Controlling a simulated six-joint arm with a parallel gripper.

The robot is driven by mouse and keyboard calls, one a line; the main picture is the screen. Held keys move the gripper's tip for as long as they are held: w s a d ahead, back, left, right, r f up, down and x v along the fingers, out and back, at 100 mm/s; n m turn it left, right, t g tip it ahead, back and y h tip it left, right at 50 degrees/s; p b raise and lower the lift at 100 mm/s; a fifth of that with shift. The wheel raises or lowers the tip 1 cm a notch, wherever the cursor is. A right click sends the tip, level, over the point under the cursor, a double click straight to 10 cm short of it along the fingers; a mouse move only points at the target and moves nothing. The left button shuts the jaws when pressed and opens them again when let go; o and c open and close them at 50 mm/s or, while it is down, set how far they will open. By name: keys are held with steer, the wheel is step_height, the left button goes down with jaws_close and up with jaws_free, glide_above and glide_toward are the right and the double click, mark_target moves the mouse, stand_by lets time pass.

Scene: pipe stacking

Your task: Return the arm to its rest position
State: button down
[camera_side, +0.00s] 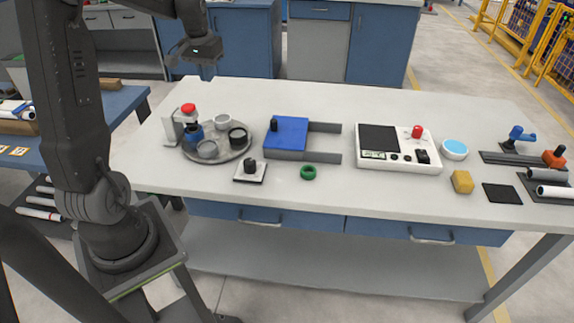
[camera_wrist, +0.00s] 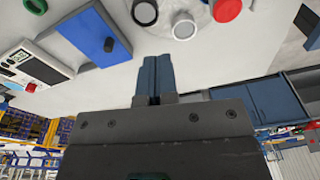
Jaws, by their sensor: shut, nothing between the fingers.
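My gripper (camera_side: 207,76) hangs at the end of my raised arm, above the far left edge of the white table (camera_side: 330,95) in the side view. In the wrist view my gripper's fingers (camera_wrist: 155,62) are together with nothing between them. No object touches the gripper. My arm rises from its stand at the left of the table and reaches over toward the back.
A round tray (camera_side: 218,157) with several cups stands on the table's left, by a red-topped item (camera_side: 188,108). A blue block fixture (camera_side: 286,136), a green ring (camera_side: 308,172), a white control box (camera_side: 398,164) and a yellow block (camera_side: 462,181) lie farther right. Blue cabinets (camera_side: 240,40) stand behind.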

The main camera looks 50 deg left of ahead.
steer(key=s+d+r+m+t, duration=0.1)
steer(key=s+d+r+m, duration=0.15)
steer(key=d, duration=0.75)
steer(key=s+d+r+m+t, duration=0.15)
steer(key=d+r, duration=0.25)
steer(key=d, duration=0.6)
steer(key=s+d+f+m+t, duration=0.1)
steer(key=s+d+m+t, duration=0.1)
steer(key=s+d, duration=0.7)
steer(key=shift+d+f+m+h, duration=0.15)
steer(key=shift+d+m+h, duration=0.3)
steer(key=shift+d, duration=0.65)
